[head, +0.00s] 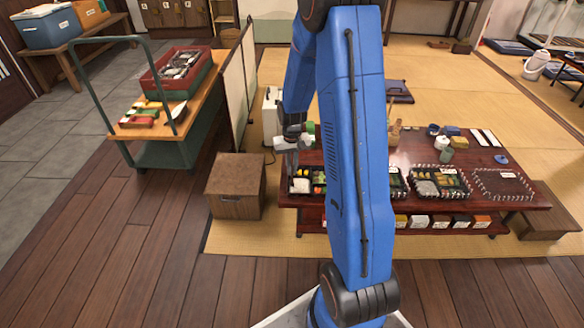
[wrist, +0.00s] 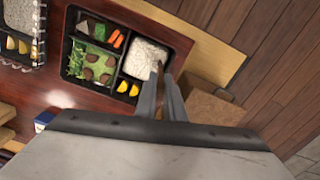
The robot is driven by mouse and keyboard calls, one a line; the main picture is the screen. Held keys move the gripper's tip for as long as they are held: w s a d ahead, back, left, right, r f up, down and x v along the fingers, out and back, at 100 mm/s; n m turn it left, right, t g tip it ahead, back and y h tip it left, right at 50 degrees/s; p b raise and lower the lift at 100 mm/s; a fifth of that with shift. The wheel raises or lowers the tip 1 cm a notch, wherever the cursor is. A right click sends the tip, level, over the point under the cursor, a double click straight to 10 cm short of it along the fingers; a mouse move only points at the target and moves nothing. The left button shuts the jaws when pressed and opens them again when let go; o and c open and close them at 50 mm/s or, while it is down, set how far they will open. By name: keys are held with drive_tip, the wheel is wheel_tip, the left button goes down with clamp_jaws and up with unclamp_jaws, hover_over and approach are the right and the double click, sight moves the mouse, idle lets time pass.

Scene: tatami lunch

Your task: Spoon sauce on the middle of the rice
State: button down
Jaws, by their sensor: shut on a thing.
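My gripper (head: 291,160) is above the left end of the low red-brown table (head: 545,198). In the wrist view its grey fingers (wrist: 166,88) are shut on a thin brown thing (wrist: 160,72), likely the spoon, whose tip shows at the lower right edge of the rice. The white rice (wrist: 145,58) fills one compartment of a black lunch box (wrist: 120,50); it also shows in the head view (head: 302,186). Whether the tip touches the rice, and whether it carries sauce, I cannot tell. My arm hides part of the table in the head view.
Other boxed meals (head: 440,182) stand further right on the table. Jars and small dishes (head: 447,142) are behind them. A brown crate (head: 235,185) is left of the table. A green cart (head: 175,120) and a folding screen (head: 238,85) stand further left.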

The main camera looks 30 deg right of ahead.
drive_tip(key=shift+d, duration=0.1)
drive_tip(key=shift+s+d, duration=0.6)
drive_tip(key=shift+d, duration=0.2)
drive_tip(key=shift+s+d, duration=0.1)
drive_tip(key=shift+d, duration=0.05)
drive_tip(key=shift+s+d, duration=0.55)
drive_tip(key=shift+d, duration=0.2)
drive_tip(key=shift+d, duration=0.1)
idle(0.4)
drive_tip(key=shift+s+d, duration=0.6)
drive_tip(key=shift+d, duration=0.2)
drive_tip(key=shift+w+d, duration=0.25)
drive_tip(key=shift+w, duration=0.15)
idle(0.6)
drive_tip(key=shift+a, duration=0.1)
